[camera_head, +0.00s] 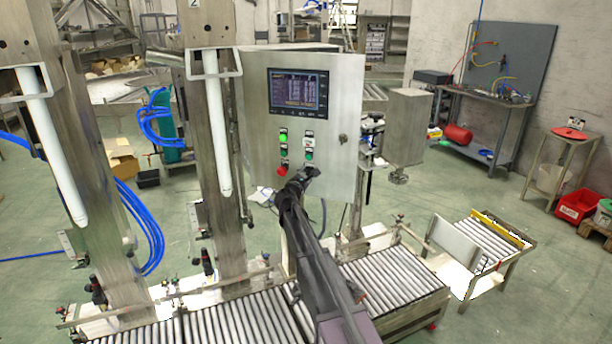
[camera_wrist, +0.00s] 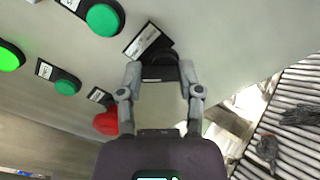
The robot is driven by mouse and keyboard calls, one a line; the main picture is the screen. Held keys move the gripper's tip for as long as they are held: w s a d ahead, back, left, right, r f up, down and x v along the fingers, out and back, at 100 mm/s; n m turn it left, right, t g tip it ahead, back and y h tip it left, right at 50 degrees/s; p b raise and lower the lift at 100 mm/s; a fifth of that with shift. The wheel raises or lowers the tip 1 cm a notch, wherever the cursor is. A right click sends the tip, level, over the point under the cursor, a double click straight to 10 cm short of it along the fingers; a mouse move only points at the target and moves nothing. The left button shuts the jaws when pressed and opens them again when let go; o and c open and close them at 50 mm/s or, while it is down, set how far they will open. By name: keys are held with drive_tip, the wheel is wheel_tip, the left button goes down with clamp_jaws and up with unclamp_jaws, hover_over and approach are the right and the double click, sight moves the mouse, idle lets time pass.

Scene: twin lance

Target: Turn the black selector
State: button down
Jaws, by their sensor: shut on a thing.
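The black selector (camera_wrist: 160,57) is on the grey panel face at the top centre of the wrist view, beside a white label (camera_wrist: 142,39). My gripper (camera_wrist: 161,72) has one finger on each side of it and is shut on it. In the head view my gripper (camera_head: 306,174) is at the lower part of the control panel (camera_head: 345,110), right of the red button (camera_head: 282,170). There it hides the selector. Which way the selector points is not clear.
Green buttons (camera_wrist: 103,19) and a red button (camera_wrist: 106,122) sit close to the left of my gripper in the wrist view. A screen (camera_head: 298,91) is higher on the panel. A roller conveyor (camera_head: 390,283) runs below. White lances (camera_head: 218,130) stand to the left.

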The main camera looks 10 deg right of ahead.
drive_tip(key=shift+c, duration=1.3)
unclamp_jaws()
drive_tip(key=shift+s+a, duration=0.1)
drive_tip(key=v, duration=1.2)
